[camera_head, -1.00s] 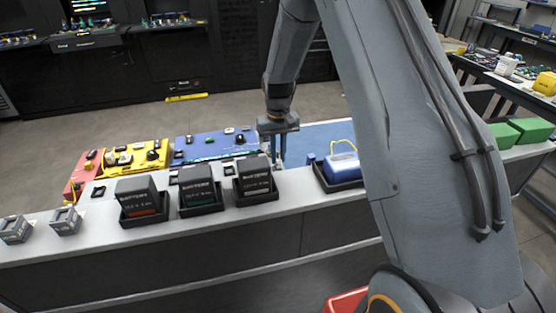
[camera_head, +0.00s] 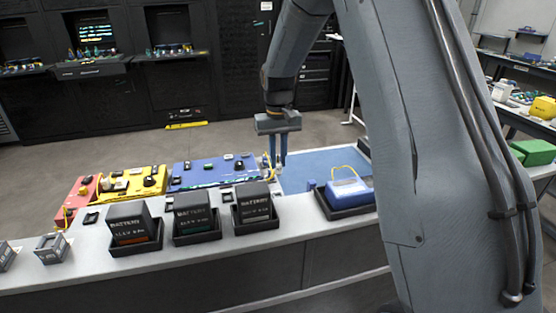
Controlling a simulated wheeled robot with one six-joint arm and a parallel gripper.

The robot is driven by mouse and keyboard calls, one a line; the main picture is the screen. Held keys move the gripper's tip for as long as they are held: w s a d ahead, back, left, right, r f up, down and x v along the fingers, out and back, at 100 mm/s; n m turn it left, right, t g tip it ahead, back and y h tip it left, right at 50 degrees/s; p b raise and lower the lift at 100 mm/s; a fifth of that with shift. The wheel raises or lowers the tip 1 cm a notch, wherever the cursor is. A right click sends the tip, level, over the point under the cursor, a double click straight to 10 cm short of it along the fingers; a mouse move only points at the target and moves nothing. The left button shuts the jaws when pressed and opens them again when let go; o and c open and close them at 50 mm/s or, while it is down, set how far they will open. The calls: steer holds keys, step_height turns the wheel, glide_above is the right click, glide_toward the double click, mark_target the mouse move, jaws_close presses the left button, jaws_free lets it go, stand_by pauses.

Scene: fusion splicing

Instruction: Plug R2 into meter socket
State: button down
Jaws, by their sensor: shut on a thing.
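My gripper (camera_head: 279,164) points down near the right end of the blue panel (camera_head: 213,171), by the left edge of the blue mat. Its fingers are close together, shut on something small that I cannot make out. A blue box with a yellow cable (camera_head: 348,191), perhaps the meter, sits in a black tray (camera_head: 350,210) to the right of the gripper. The gripper is apart from this box. I cannot make out a socket or an R2 label.
Three black batteries (camera_head: 128,223) stand in holders along the bench's near edge. Yellow (camera_head: 133,182) and red (camera_head: 80,196) panels lie left of the blue panel. Grey blocks (camera_head: 51,247) sit at the near left. The blue mat (camera_head: 315,170) is mostly clear.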

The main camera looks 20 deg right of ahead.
steer(key=w+d+r+p, duration=0.3)
steer(key=w+d+r, duration=0.1)
steer(key=d+r, duration=0.3)
steer(key=shift+w, duration=0.15)
stand_by(0.5)
